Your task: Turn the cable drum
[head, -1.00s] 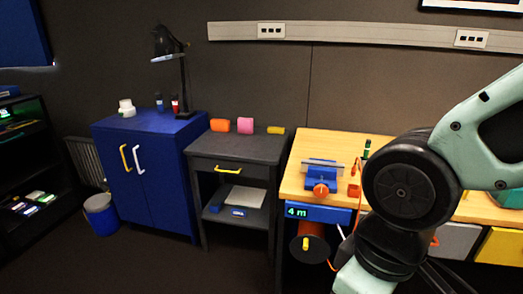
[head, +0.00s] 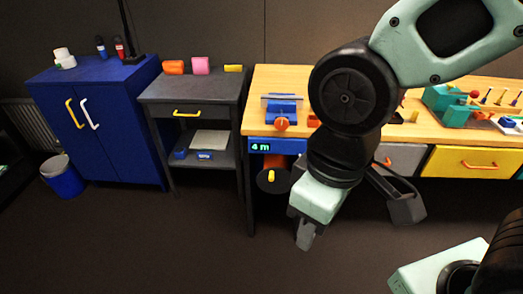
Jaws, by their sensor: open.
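The cable drum (head: 265,186) is a dark round disc with a yellow knob (head: 271,176) on its face. It hangs below a blue unit with a green "4 m" display (head: 262,147) at the bench's left end. My gripper (head: 305,240) points down, to the right of the drum and lower in the picture. It is open and empty, apart from the knob in the picture. One finger shows clearly; the other is hard to make out. My arm hides part of the bench behind it.
A yellow drawer (head: 470,163) is at right. A dark grey object (head: 405,208) stands right of my gripper. A grey side table (head: 190,93) and blue cabinet (head: 97,135) stand left. Floor in front is clear.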

